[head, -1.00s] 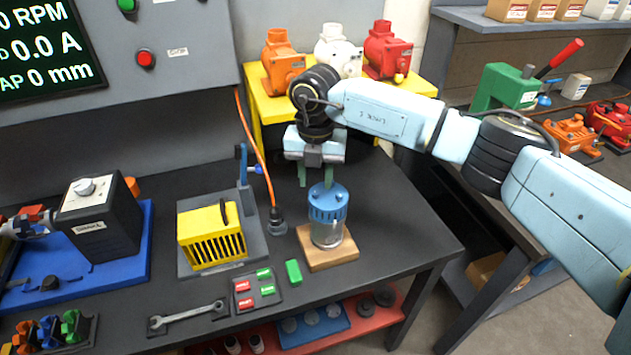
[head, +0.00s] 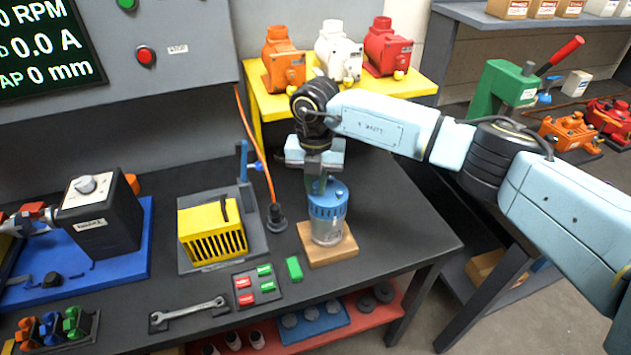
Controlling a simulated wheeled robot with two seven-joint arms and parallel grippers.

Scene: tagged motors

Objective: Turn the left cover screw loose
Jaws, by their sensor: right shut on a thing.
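A motor with a blue cap-like cover (head: 328,205) and a silver body stands upright on a wooden block (head: 340,250). One small blue screw (head: 339,194) shows on the right of the cover's top. My right gripper (head: 316,190) points straight down at the left part of the cover's top. Its fingers are shut on the left cover screw, which they hide. My left gripper is not in view.
A yellow slotted box (head: 212,235) on a grey plate stands left of the motor, with an orange cable (head: 257,150) between. A green block (head: 294,269), a button pad (head: 257,285) and a wrench (head: 188,315) lie in front. A yellow shelf (head: 262,106) holding motors stands behind.

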